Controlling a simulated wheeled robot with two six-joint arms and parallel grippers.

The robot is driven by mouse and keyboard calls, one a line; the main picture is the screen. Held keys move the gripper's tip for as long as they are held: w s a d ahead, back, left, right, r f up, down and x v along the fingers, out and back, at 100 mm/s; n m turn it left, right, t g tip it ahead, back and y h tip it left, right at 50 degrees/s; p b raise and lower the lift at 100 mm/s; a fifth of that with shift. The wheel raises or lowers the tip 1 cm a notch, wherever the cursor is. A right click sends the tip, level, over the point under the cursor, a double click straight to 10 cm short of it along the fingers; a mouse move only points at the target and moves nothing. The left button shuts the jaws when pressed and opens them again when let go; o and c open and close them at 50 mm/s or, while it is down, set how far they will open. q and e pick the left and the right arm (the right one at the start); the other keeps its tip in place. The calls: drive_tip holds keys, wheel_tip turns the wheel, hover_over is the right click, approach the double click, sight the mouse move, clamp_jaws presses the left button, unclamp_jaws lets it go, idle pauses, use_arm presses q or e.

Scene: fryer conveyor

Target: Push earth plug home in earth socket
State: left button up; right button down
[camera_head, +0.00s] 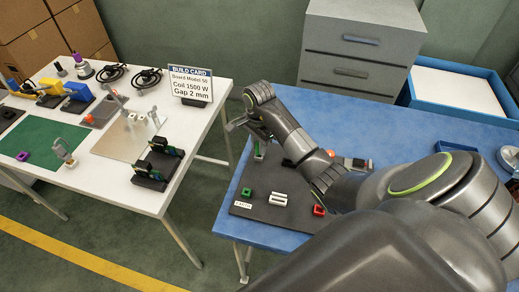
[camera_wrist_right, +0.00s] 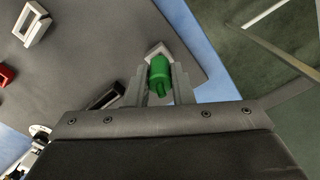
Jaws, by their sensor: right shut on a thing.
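My right gripper (camera_wrist_right: 160,88) is shut on a green plug (camera_wrist_right: 160,72), which sits between its two fingers in the right wrist view. A pale square piece (camera_wrist_right: 157,50) shows right behind the plug, against the dark mat's edge. I cannot tell whether plug and piece are joined or only in line. In the head view the right gripper (camera_head: 256,142) is over the far left part of the blue table, and a small green and pale thing (camera_head: 259,153) shows at its tips. A green block (camera_head: 246,192) lies on the mat nearer the front. My left gripper is not in view.
The dark mat (camera_head: 262,212) also holds a white block (camera_head: 279,198) and a red block (camera_head: 318,210). A white bench (camera_head: 190,128) with a build card (camera_head: 190,83) stands to the left, across a gap. Grey drawers (camera_head: 355,50) stand behind the blue table (camera_head: 228,222).

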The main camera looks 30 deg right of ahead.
drive_tip(key=shift+r+p, duration=1.1)
drive_tip(key=shift+r, duration=0.95)
